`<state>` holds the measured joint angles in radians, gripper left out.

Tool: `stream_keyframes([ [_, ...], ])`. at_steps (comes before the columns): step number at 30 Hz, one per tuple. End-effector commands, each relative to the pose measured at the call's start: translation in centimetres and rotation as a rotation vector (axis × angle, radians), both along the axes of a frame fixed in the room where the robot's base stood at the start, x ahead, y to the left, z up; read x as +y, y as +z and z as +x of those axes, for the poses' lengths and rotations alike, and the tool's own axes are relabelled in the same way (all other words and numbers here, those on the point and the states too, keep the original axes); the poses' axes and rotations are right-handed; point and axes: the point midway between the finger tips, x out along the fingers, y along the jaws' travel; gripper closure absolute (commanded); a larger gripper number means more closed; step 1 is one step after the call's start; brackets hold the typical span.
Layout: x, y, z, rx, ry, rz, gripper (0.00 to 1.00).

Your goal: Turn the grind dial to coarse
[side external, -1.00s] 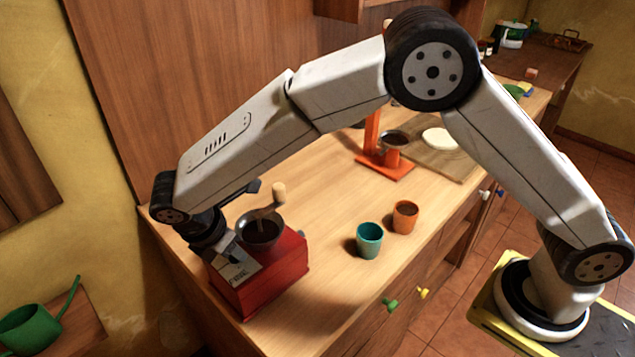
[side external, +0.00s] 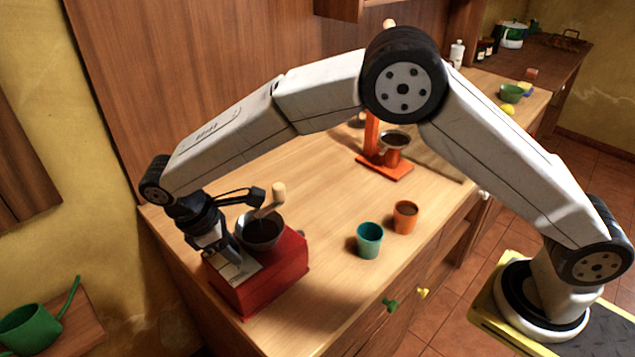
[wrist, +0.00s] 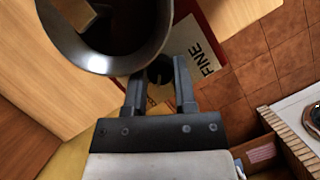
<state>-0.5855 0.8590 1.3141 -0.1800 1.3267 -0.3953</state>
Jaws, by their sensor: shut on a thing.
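The red coffee grinder (side external: 285,272) stands at the near left end of the wooden counter, with a dark metal hopper (side external: 260,232) and a wooden-knobbed crank on top. My gripper (side external: 212,258) points down at the grinder's pale top plate, left of the hopper. In the wrist view, my gripper (wrist: 159,78) is shut on the dark grind dial (wrist: 160,70), with one finger on each side. The plate (wrist: 195,50) reads FINE to the right of the dial. Other lettering below the dial is mostly hidden by the fingers, so the dial's setting cannot be read.
The hopper (wrist: 110,45) is close beside my fingers in the wrist view. A teal cup (side external: 369,241) and an orange cup (side external: 405,217) stand right of the grinder. An orange stand (side external: 385,165) is farther back. The counter between is clear.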

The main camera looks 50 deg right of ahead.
Motion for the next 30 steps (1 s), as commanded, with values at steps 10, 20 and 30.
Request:
stream_keyframes([
  [10,0.05,0.16,0.04,-0.002,-0.009,0.001,1.0],
  [20,0.03,0.08,0.03,-0.001,-0.009,0.001,0.31],
  [30,0.25,0.59,0.17,-0.003,-0.008,0.002,0.31],
])
